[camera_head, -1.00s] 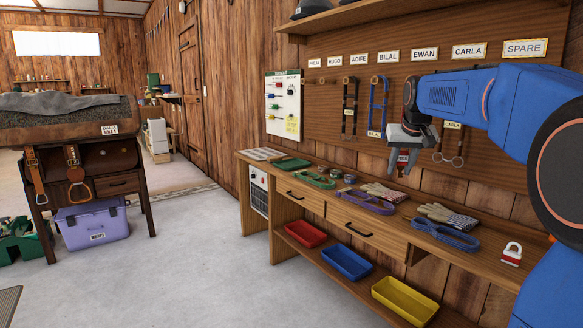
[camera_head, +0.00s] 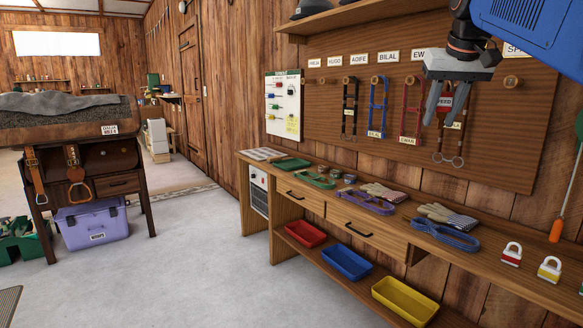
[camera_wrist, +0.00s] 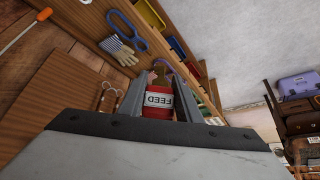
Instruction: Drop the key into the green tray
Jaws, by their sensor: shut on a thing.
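My gripper (camera_head: 446,112) is shut on the key, which has a red tag with a white label. In the wrist view the label reads FEED on the key's tag (camera_wrist: 158,100), and the brass part (camera_wrist: 160,75) sticks out beyond the fingertips. In the head view the gripper points down, high above the bench in front of the peg board. The green tray (camera_head: 290,163) lies at the far left end of the bench top, well to the left of and below my gripper. I see nothing in it.
The wooden bench (camera_head: 400,235) holds a green halter (camera_head: 316,180), a purple halter (camera_head: 366,203), a blue halter (camera_head: 444,235), gloves and padlocks. Red, blue and yellow trays stand on the shelf below. Halters and bits hang on the peg board (camera_head: 395,155).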

